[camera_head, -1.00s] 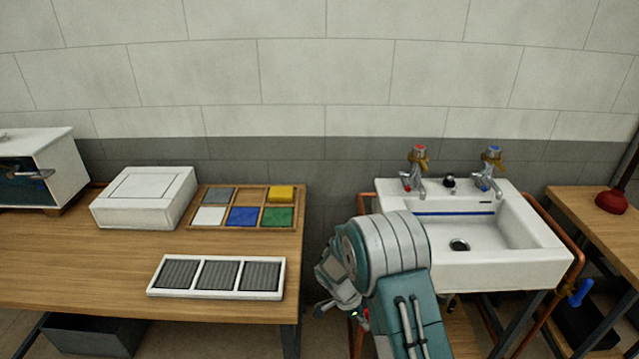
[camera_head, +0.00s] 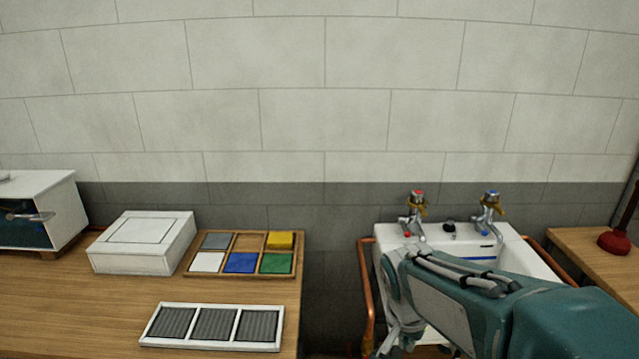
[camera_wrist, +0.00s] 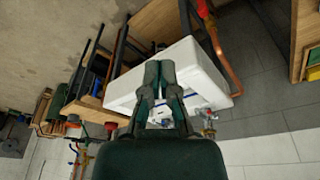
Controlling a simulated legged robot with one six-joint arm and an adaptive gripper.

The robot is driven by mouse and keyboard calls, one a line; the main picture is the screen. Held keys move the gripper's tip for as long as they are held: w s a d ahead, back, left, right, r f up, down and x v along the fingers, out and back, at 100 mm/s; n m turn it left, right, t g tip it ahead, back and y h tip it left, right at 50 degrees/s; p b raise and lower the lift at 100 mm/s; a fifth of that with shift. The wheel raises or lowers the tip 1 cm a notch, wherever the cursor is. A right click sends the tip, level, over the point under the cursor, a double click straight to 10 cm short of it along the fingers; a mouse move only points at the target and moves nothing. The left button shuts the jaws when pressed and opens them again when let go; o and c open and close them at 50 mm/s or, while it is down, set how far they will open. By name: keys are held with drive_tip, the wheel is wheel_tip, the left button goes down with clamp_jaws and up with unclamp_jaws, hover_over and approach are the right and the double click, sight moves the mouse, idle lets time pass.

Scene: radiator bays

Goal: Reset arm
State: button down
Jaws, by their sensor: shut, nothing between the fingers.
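My arm shows in the head view in front of the white sink (camera_head: 535,262), hiding most of its basin and front. The gripper end is low in that view and its fingers are not clear there. In the wrist view my gripper (camera_wrist: 160,68) is shut and empty, its two dark fingers together in front of the white sink (camera_wrist: 195,70). I cannot tell the gap between the fingers and the sink.
A wooden bench (camera_head: 60,310) at left holds a white box (camera_head: 140,243), a tray of coloured squares (camera_head: 245,254) and a white three-panel grille (camera_head: 212,327). Copper pipes (camera_head: 366,290) flank the sink. A red plunger (camera_head: 613,242) stands on the right bench.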

drive_tip(key=s+r+n+t+y, duration=0.1)
drive_tip(key=s+r+n+t, duration=0.2)
drive_tip(key=s, duration=1)
drive_tip(key=shift+s+d+r+n+t+y, duration=0.15)
drive_tip(key=shift+s+r+n+t+y, duration=0.2)
drive_tip(key=shift+r+n, duration=1.55)
drive_tip(key=shift+f+n, duration=0.3)
